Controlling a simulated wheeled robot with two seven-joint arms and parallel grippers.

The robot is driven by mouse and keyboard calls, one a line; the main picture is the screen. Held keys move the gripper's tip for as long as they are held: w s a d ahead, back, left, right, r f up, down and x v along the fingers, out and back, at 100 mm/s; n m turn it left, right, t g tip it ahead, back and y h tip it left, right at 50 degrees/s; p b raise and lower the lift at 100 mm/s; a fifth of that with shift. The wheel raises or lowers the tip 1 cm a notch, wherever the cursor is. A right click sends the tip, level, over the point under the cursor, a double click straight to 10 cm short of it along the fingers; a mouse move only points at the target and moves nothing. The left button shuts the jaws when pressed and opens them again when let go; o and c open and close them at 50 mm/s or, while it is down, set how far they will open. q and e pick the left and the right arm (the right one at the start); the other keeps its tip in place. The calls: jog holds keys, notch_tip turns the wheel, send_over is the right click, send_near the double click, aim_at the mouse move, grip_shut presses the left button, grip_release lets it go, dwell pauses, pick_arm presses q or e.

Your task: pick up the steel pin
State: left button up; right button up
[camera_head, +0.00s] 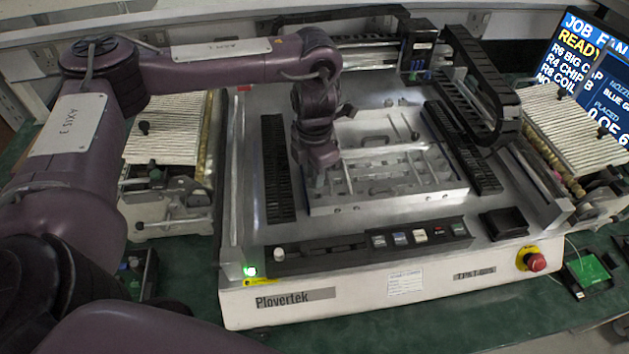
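My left arm comes in from the left and reaches over the machine. My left gripper (318,182) points down at the left part of a silver metal fixture (390,201) on the machine bed. Its fingertips are small and dark, and I cannot tell whether they are open or shut or touch anything. Several thin metal bars and small pieces show in the fixture, right of the gripper. I cannot pick out the steel pin for certain among them; it may be hidden by the gripper. My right gripper is not in view.
The white machine (350,295) has a front button panel (400,239) and a red stop button (536,262). A black gantry rail (480,85) stands at the back right. Ribbed feeder units stand on both sides. A screen (585,60) is at top right. A small black tray (503,223) sits front right.

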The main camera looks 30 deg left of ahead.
pick_arm(q)
grip_shut()
